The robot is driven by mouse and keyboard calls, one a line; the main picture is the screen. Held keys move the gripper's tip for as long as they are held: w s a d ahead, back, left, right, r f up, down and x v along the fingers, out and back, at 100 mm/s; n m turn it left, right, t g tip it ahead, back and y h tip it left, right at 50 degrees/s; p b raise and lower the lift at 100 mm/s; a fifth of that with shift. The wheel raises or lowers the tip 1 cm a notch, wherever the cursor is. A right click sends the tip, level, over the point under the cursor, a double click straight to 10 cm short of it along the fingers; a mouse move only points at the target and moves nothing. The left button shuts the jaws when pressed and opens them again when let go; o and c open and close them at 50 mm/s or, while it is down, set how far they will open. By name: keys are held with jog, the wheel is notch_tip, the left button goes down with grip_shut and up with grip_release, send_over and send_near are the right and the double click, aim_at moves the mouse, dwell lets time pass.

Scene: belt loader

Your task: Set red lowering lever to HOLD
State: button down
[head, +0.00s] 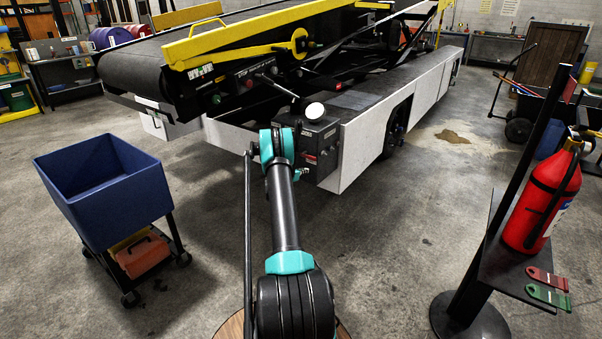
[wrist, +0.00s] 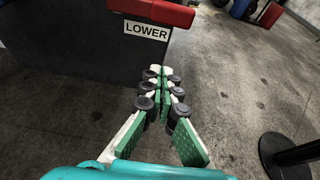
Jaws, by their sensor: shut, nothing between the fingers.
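A red bar-shaped part (wrist: 152,11), which looks like the red lowering lever, crosses the top of the wrist view. Its upper portion is cut off by the frame edge, so its full setting cannot be read. A white label reading LOWER (wrist: 147,30) is just below it on a dark panel (wrist: 80,55). My gripper (wrist: 163,74) has its green-padded fingers together and empty. Its tips are below the label in the picture, and no contact with the red part shows.
The belt loader (head: 365,135) stands ahead, with a dark control box (head: 322,148) at its near corner beside my arm's end. A blue bin cart (head: 100,180) is at left. A stand with a fire extinguisher (head: 541,195) is at right. Floor between them is open.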

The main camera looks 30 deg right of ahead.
aim_at(310, 156)
jog(key=shift+w+d+r, duration=0.3)
jog(key=shift+d+r, duration=0.15)
jog(key=shift+d, duration=0.2)
jog(key=shift+w+d+r, duration=0.25)
jog(key=shift+d+r, duration=0.15)
jog(key=shift+d, duration=0.25)
jog(key=shift+w+d+r, duration=0.3)
jog(key=shift+d+r, duration=0.15)
jog(key=shift+d, duration=0.2)
